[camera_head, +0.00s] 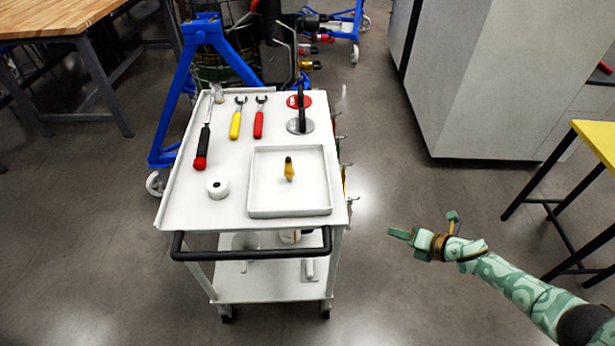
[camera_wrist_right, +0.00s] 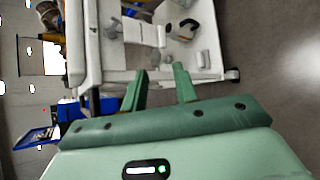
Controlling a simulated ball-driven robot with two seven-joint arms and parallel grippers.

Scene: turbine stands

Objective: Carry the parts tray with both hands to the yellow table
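The parts tray (camera_head: 270,198) is a square white tray with a low rim. It lies flat on the near right part of the white cart's top and holds a small brass-coloured part (camera_head: 289,170). The yellow table (camera_head: 600,138) shows only partly at the right edge, on dark legs. My right gripper (camera_head: 421,224) is over the floor to the right of the cart, apart from the tray, with nothing in it. In the right wrist view its two fingers (camera_wrist_right: 160,86) are spread, with the cart beyond them. My left gripper is out of view.
The white cart (camera_head: 215,215) has a black handle (camera_head: 250,254) at its near end. Beside the tray lie a tape roll (camera_head: 218,188), a red-black tool (camera_head: 202,148) and wrenches (camera_head: 258,122). A grey cabinet (camera_head: 480,80) stands back right. Floor between cart and yellow table is clear.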

